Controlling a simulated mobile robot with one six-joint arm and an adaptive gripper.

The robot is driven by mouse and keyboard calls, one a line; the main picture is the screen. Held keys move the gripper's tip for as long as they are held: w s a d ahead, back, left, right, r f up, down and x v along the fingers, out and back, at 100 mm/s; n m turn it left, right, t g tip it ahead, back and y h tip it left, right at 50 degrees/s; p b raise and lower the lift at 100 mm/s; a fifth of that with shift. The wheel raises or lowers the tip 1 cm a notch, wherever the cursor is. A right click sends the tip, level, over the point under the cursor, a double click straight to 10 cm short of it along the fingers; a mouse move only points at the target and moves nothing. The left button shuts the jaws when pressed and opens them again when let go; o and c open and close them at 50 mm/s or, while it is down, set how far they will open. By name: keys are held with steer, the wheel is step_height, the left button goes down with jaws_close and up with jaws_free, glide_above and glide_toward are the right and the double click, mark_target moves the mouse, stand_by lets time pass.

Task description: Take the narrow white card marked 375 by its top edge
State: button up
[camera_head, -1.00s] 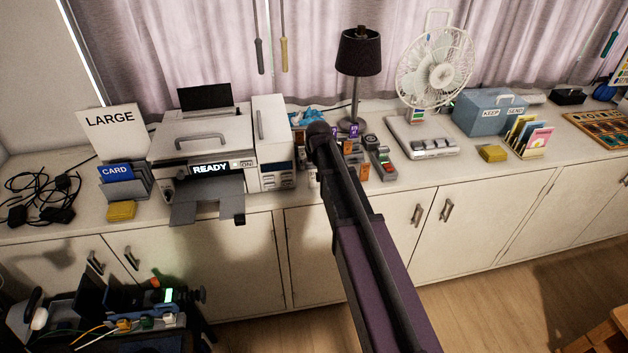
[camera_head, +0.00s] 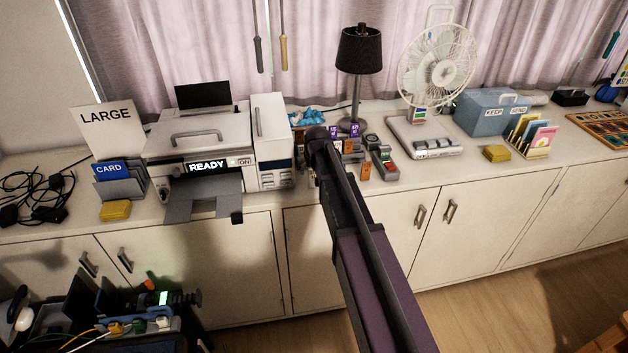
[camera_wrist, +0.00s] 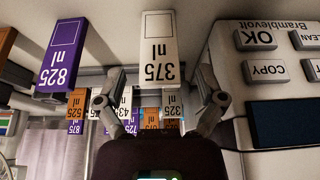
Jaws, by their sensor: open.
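The narrow white card marked 375 (camera_wrist: 158,48) hangs upside down in the upper middle of the wrist view, with its number toward my gripper. My gripper (camera_wrist: 162,82) is open and empty. Its two fingers stand one on each side of the card's numbered end, with gaps on both sides. Whether the card lies between the fingers in depth or beyond them, I cannot tell. In the head view my arm covers the gripper, and I cannot make out the 375 card there.
A purple card marked 825 (camera_wrist: 62,52) is left of the 375 card. Several smaller purple, orange and white cards are behind. A panel with OK and COPY keys (camera_wrist: 264,70) is close on the right. The printer (camera_head: 200,140) and lamp (camera_head: 359,52) flank my arm's end.

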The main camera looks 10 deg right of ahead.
stand_by(0.3)
steer(key=c, duration=1)
steer(key=shift+r, duration=0.15)
step_height(320, 180, up, 3)
steer(key=p, duration=0.3)
steer(key=s+d, duration=0.2)
steer(key=s, duration=0.3)
steer(key=s+d+r+p, duration=0.1)
steer(key=s+d, duration=0.1)
steer(key=s, duration=0.3)
steer(key=s+d+p, duration=0.1)
steer(key=s, duration=0.4)
steer(key=shift+d+r, duration=0.35)
steer(key=shift+d, duration=0.05)
steer(key=shift+f, duration=0.1)
